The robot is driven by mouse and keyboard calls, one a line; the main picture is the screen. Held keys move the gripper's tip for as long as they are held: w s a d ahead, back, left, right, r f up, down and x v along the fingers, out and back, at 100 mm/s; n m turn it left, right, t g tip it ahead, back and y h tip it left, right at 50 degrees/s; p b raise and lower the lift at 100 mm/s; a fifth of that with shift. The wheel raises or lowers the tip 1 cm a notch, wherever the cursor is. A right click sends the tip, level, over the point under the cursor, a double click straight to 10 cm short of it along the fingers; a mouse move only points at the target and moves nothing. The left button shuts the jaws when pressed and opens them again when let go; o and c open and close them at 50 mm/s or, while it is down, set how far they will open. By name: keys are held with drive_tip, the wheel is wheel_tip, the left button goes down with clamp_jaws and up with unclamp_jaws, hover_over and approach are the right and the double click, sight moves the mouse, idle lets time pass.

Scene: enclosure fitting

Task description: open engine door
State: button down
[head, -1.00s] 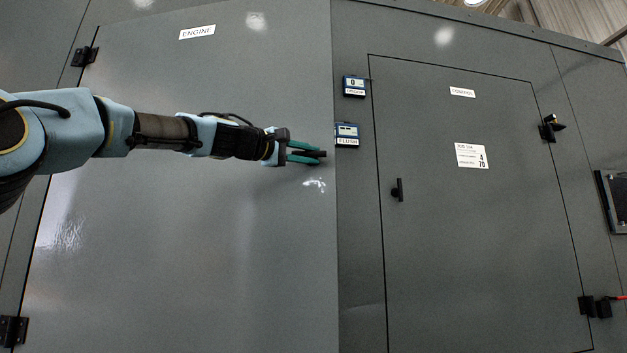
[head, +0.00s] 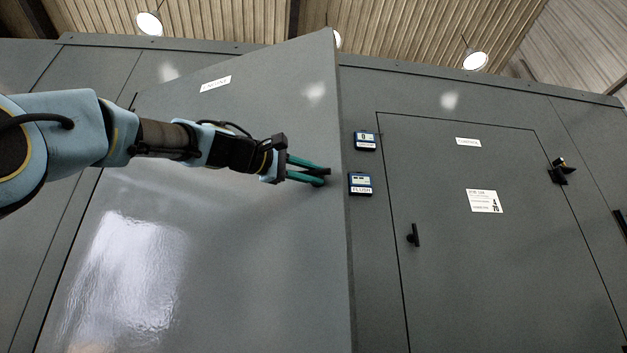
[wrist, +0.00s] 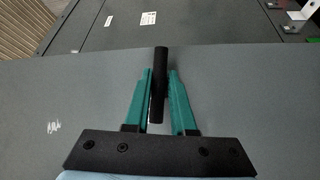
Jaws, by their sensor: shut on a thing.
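The engine door (head: 235,230) is a large grey panel with a white label near its top, at the left in the head view. It stands ajar, its right edge swung out from the enclosure. The door also shows in the wrist view (wrist: 250,110). My gripper (head: 322,177) is at the door's right edge. In the wrist view, the green fingers of my gripper (wrist: 160,85) are closed around a black handle (wrist: 159,75) on the door. In the head view the fingers largely hide the handle.
The control door (head: 480,270) at the right is closed, with a black handle (head: 413,236) and a white notice (head: 484,201). Two small blue-framed display boxes (head: 361,184) are between the doors. Ceiling lamps (head: 475,60) hang above.

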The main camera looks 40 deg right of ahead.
drive_tip(key=c, duration=1)
unclamp_jaws()
drive_tip(key=shift+w+a+r, duration=0.15)
drive_tip(key=shift+r, duration=0.1)
drive_tip(key=shift+o, duration=1)
drive_tip(key=shift+f, duration=0.1)
drive_tip(key=shift+f, duration=0.1)
drive_tip(key=shift+a+f+b, duration=0.1)
drive_tip(key=shift+a+b, duration=0.2)
drive_tip(key=shift+b, duration=0.15)
drive_tip(key=a+b, duration=0.6)
drive_tip(key=a, duration=0.4)
drive_tip(key=shift+w+f, duration=0.2)
drive_tip(key=shift+f, duration=0.25)
drive_tip(key=shift+c, duration=0.3)
